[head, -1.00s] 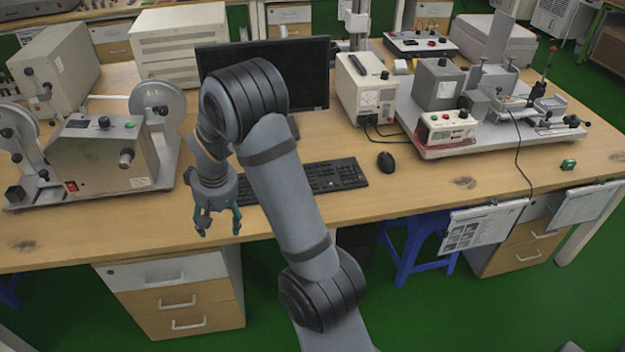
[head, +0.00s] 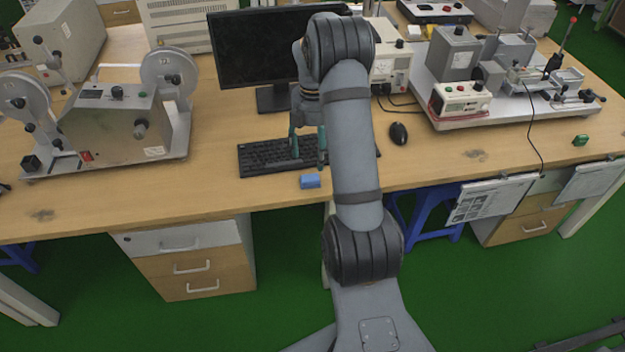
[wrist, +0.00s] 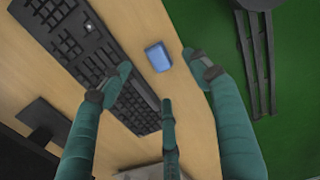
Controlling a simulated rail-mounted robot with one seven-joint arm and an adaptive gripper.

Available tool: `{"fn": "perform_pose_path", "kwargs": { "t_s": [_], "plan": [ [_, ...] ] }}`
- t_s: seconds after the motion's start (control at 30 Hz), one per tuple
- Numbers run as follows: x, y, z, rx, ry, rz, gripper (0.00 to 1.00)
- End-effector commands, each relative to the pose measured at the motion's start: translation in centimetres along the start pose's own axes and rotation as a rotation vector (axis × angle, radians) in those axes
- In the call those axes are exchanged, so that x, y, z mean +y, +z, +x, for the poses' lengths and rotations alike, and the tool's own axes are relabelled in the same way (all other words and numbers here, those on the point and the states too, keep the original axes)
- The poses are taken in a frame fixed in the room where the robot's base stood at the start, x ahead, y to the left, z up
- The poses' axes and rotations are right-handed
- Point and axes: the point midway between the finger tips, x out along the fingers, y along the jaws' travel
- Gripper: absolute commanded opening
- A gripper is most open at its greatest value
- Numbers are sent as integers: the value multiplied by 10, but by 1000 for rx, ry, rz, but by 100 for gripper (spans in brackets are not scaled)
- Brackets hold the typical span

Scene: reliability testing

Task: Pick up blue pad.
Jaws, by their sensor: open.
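The blue pad (head: 310,181) is a small block lying flat on the wooden table near its front edge, just in front of the keyboard. It also shows in the wrist view (wrist: 158,57), between and beyond the spread fingers. My gripper (head: 309,158) is open and empty, above the keyboard and slightly behind the pad. In the wrist view my gripper (wrist: 155,72) has its teal fingers spread wide, with the pad apart from them. My arm hides part of the keyboard in the head view.
The black keyboard (head: 265,157) lies beside the pad, with a monitor (head: 262,50) behind. A mouse (head: 398,133) and test equipment (head: 460,98) stand to the right. A reel machine (head: 115,125) stands left. The table's front edge is close to the pad.

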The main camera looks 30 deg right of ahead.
Motion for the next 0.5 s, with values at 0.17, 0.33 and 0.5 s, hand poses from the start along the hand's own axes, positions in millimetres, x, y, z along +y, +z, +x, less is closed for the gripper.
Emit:
{"fn": "perform_pose_path", "kwargs": {
  "t_s": [0.17,0.33,0.5],
  "plan": [
    [-1,0,8,1,-3,-124,62],
    [-1,0,34,2,-4,-131,62],
    [0,-1,51,1,-1,-129,62]
  ]
}}
